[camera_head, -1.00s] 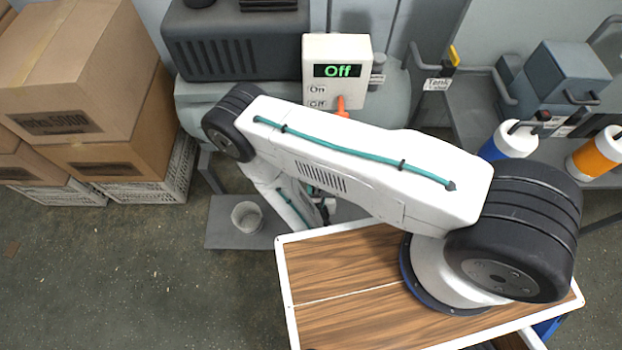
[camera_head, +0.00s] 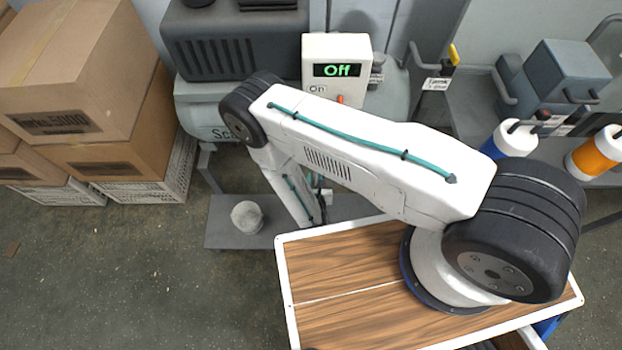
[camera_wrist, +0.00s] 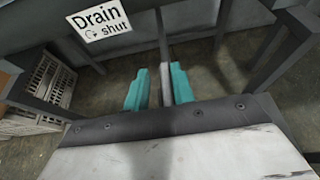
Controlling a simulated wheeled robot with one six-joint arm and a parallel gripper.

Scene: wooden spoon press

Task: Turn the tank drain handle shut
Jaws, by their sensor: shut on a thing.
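The drain handle (camera_wrist: 164,38) is a slim grey bar in the wrist view, running down between the teal fingers. My gripper (camera_wrist: 160,69) is shut on this handle, one finger on each side. A white sign (camera_wrist: 100,20) reading "Drain" and "shut", with a curved arrow, is at the upper left of the wrist view. In the head view the tank (camera_head: 207,122) is a pale, rounded body, partly covered by my arm.
A small round grey container (camera_head: 247,217) stands on the low grey shelf (camera_head: 222,236). Stacked cartons (camera_head: 75,75) are at left. A yellow-tipped lever (camera_head: 454,55) stands by a tank valve sign (camera_head: 437,84).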

